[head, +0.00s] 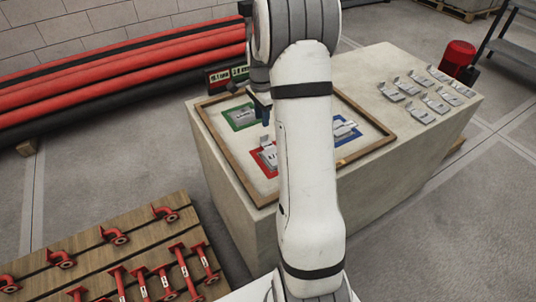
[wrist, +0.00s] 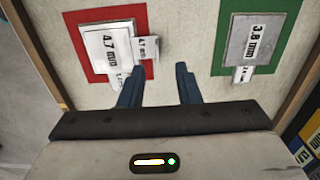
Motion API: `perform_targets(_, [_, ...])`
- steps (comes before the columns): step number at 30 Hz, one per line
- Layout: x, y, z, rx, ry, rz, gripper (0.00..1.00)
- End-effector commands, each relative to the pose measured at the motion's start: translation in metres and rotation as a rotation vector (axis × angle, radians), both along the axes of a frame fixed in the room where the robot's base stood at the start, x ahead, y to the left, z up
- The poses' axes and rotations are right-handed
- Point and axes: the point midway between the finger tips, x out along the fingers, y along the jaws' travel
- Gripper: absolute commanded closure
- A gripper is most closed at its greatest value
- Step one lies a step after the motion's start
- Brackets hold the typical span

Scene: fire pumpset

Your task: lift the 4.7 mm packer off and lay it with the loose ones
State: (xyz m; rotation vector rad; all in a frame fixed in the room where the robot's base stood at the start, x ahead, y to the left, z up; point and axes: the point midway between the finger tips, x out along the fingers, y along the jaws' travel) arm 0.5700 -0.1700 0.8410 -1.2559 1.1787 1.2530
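The packer marked 4.7 mm (wrist: 105,42) lies on the red square (wrist: 76,62) in the wrist view, its small 4.7 mm tab (wrist: 147,48) standing out to the right. Another small tab below it is partly hidden by my finger, and I cannot read it fully. In the head view that packer (head: 268,158) is partly behind my arm. My gripper (wrist: 158,85) is open and empty, its blue fingers apart over the bare board between the red and green squares. In the head view my gripper (head: 261,108) is beside the green square. The loose packers (head: 425,90) lie in rows at the block's right end.
A packer marked 3.8 mm (wrist: 252,42) lies on the green square (wrist: 223,62). A blue square (head: 349,134) with plates is right of my arm. A wooden rim (head: 232,180) frames the board. A red cylinder (head: 457,58) stands beyond the block.

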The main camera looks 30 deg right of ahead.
Motion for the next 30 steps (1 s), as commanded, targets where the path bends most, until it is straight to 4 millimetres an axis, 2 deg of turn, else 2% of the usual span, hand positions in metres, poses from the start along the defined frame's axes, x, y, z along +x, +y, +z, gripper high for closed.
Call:
perform_targets(11, [0.000,-0.005,-0.042,0.002,0.005,-0.027,0.70])
perform_targets(18, [-0.005,-0.006,-0.076,0.002,0.004,-0.026,0.70])
perform_targets(22, [-0.004,-0.006,-0.083,0.001,0.003,-0.026,0.70])
perform_targets(28, [-0.004,-0.006,-0.083,0.001,0.002,-0.026,0.70])
perform_targets(30, [-0.004,-0.007,-0.083,0.001,0.002,-0.026,0.76])
